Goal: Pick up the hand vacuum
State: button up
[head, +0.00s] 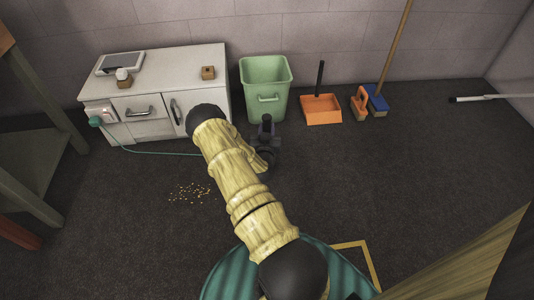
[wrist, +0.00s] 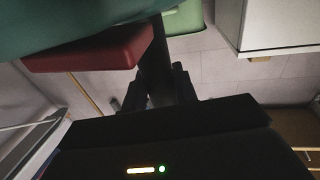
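My gripper (head: 266,132) is dark and stands just right of my arm, in front of the green bin. In the wrist view its dark fingers (wrist: 158,92) show with a dark upright bar between them; whether they grip it is too dim to tell. Close up at the upper left of that view are a teal shape (wrist: 60,18) and a dark red block (wrist: 90,52). They may be the hand vacuum, but I cannot tell. No hand vacuum is clear in the head view, where my arm hides part of the floor. A teal cord (head: 150,152) runs behind my arm.
A white cabinet (head: 160,60) stands at the wall, left of a green bin (head: 264,78). An orange dustpan (head: 321,115), an orange hand brush (head: 359,104) and a blue broom (head: 377,101) are to the right. Crumbs (head: 188,193) lie on the floor.

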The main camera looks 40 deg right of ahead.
aim_at(267, 117)
jog(key=shift+r, duration=0.15)
jog(key=shift+c, duration=0.2)
notch_tip(267, 117, up, 9)
jog(key=p, duration=0.6)
jog(key=shift+d+r, duration=0.1)
jog(key=shift+r, duration=0.4)
jog(key=shift+w, duration=0.1)
jog(key=shift+o, duration=1.4)
jog(key=shift+p, duration=0.3)
grip_shut()
